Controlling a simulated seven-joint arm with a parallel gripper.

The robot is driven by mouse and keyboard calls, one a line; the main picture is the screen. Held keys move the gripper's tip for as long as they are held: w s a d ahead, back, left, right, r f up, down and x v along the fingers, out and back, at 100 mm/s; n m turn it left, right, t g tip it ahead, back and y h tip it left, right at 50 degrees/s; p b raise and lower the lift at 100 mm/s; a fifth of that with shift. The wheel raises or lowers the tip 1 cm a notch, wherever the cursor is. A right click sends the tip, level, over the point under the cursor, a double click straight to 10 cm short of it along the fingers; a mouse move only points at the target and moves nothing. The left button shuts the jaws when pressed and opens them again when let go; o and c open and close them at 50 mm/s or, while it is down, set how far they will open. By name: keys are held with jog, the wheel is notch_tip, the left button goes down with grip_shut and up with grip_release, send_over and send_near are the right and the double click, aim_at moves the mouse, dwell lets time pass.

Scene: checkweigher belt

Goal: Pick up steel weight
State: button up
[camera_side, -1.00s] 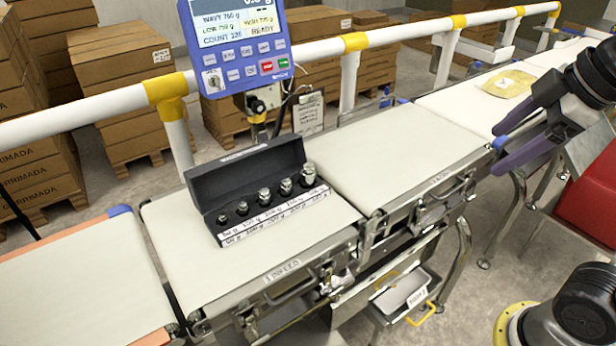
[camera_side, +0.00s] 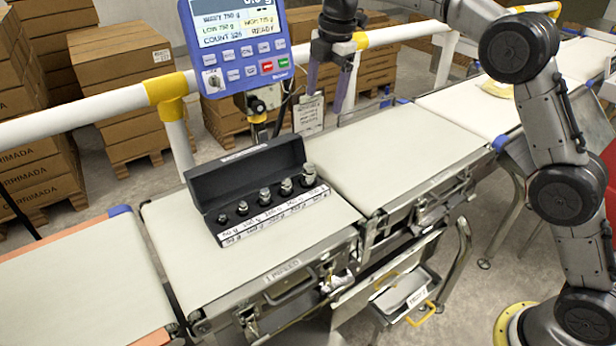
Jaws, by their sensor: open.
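Several steel weights stand upright in a row in an open black case (camera_side: 236,180) on the infeed belt. The weights grow larger from left to right; the largest steel weight (camera_side: 309,172) is at the right end. A white label strip with weight markings runs along the case front. My gripper (camera_side: 325,103) points down, open and empty, above and behind the right end of the case in the picture. Its two purple-grey fingers are apart, and they touch no weight.
A blue display unit (camera_side: 238,45) on a post stands behind the case, close left of my gripper. A white and yellow guard rail (camera_side: 110,112) runs behind the belts. The middle belt (camera_side: 405,150) is clear. A yellow packet (camera_side: 500,90) lies on the far belt.

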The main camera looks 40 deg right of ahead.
jog(key=g, duration=0.1)
send_near(309, 166)
jog(key=f, duration=0.5)
jog(key=shift+w+d+f, duration=0.15)
jog(key=shift+w, duration=0.15)
jog(key=shift+w+a+f, duration=0.1)
jog(key=shift+a+f, duration=0.05)
jog(key=shift+f, duration=1.4)
jog(key=shift+w+a+f, duration=0.1)
jog(key=shift+a+f, duration=0.05)
jog(key=shift+f, duration=1.4)
grip_shut()
jog(key=shift+r, duration=0.15)
